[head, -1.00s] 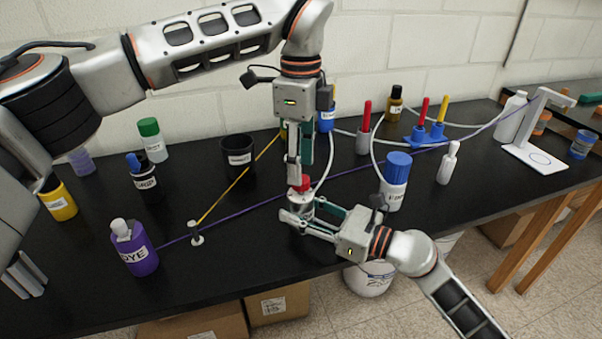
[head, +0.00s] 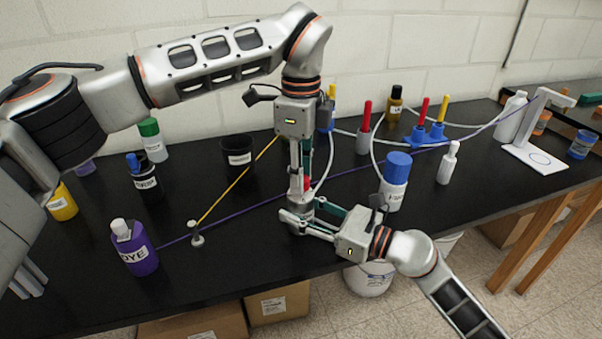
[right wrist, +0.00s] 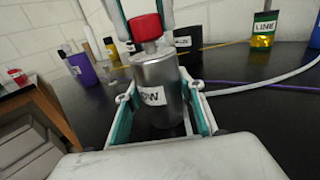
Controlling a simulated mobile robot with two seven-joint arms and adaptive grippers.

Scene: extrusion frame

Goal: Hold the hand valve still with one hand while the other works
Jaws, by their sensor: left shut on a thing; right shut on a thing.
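The hand valve is a silver metal cylinder (right wrist: 158,85) with a white label, partly readable as "OW", and a red knob (right wrist: 145,28) on top. It stands upright on the black bench, and its body (head: 299,204) also shows in the head view. My right gripper (head: 301,211) is shut on the body from the front right, one finger on each side. My left gripper (head: 301,187) comes down from above and is shut on the red knob, which its fingers partly hide in the head view.
A yellow cord (head: 238,180) and a purple cord (head: 257,205) cross the bench left of the valve. A purple dye bottle (head: 135,250) stands left, a black cup (head: 237,152) behind, and a blue-capped white bottle (head: 394,185) close at the right.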

